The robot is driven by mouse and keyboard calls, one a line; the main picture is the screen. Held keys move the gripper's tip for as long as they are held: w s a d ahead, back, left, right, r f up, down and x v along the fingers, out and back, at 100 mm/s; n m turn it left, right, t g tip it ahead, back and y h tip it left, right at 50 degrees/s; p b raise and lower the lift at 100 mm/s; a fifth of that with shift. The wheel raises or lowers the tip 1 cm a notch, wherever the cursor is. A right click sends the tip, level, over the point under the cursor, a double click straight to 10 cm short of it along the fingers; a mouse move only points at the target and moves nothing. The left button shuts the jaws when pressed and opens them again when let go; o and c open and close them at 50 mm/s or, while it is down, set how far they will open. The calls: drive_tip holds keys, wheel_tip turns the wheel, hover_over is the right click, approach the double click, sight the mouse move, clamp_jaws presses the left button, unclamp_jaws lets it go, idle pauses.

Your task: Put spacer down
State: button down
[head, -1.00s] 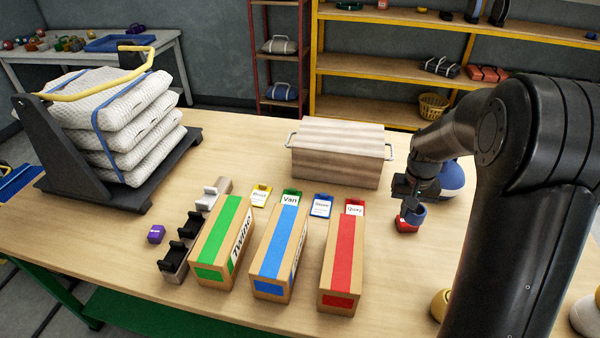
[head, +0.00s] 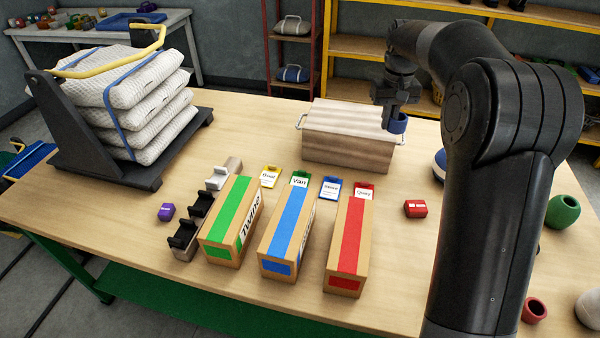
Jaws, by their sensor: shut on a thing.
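My gripper (head: 391,117) is at the right end of the wooden box, raised above the table. It is shut on a blue ring-like spacer (head: 399,125), which hangs near the box's right handle. I cannot tell whether the spacer touches the box. The fingers partly hide the spacer. The lidded wooden box (head: 345,138) stands at the middle back of the table (head: 240,135).
A small red block (head: 416,208) lies right of the red-striped carton (head: 348,245). Blue-striped (head: 286,240) and green-striped (head: 231,222) cartons stand left of it. A green pot (head: 562,211) and red ring (head: 534,310) are at right. Bare table surrounds the red block.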

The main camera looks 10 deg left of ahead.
drive_tip(key=w+a+n, duration=0.4)
drive_tip(key=w+a, duration=0.1)
drive_tip(key=a, duration=0.8)
drive_tip(key=n, duration=0.4)
hover_over(289, 168)
wheel_tip(289, 168, down, 2)
drive_tip(key=f, duration=0.1)
wheel_tip(289, 168, down, 22)
drive_tip(key=shift+f, duration=0.15)
drive_tip(key=c, duration=1.6)
unclamp_jaws()
wheel_tip(289, 168, up, 12)
drive_tip(key=shift+r, duration=0.2)
